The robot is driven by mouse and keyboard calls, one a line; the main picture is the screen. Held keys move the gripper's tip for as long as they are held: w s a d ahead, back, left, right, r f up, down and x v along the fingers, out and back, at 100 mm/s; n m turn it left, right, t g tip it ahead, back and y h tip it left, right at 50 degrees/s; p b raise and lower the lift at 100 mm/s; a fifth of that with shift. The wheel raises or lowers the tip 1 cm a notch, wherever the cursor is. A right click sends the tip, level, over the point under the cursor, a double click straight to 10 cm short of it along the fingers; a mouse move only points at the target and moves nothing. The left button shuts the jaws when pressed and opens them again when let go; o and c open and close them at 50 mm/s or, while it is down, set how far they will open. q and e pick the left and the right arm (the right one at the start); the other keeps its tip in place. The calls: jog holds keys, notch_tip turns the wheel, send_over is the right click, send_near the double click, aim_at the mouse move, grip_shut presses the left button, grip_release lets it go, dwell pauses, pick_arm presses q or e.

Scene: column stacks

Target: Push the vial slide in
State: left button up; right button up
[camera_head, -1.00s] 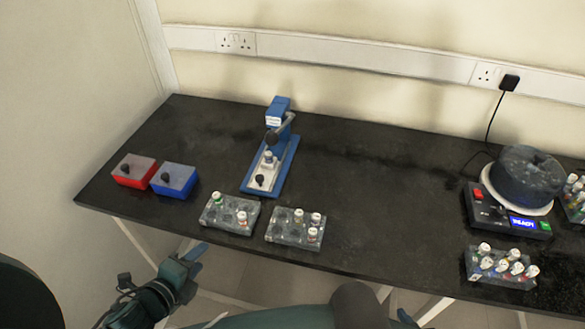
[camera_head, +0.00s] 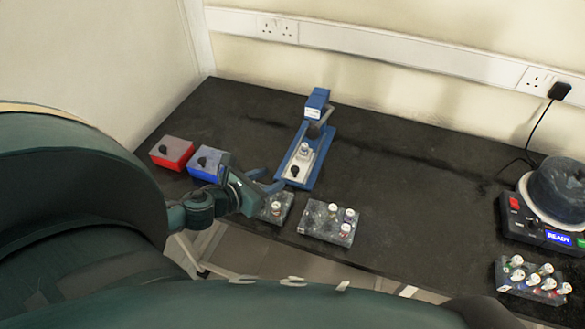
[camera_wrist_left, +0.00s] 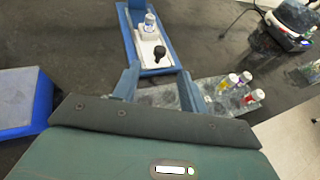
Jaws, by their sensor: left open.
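The blue press-like device (camera_head: 318,160) stands on the black table, with an upright head and lever at its far end. Its pale vial slide (camera_head: 299,165) lies along the base, with a black knob (camera_head: 295,170) at the near end and a white-capped vial (camera_head: 305,149) upright on it. In the left wrist view the slide (camera_wrist_left: 147,42) and its knob (camera_wrist_left: 159,53) are ahead of the fingers. My left gripper (camera_head: 270,180) is open and empty, near the front left of the device, apart from the knob. My right gripper does not show.
A red box (camera_head: 172,153) and a blue box (camera_head: 207,165) stand left. A vial rack (camera_head: 275,207) is partly hidden by my left gripper; another rack (camera_head: 325,222) is beside it. A round machine (camera_head: 552,205) and a full rack (camera_head: 530,279) stand right. The table's middle is clear.

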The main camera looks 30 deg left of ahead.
aim_at(294, 169)
pick_arm(q)
jog(key=x, duration=0.9)
jog(key=shift+p, duration=0.35)
jog(key=shift+c, duration=0.3)
grip_shut()
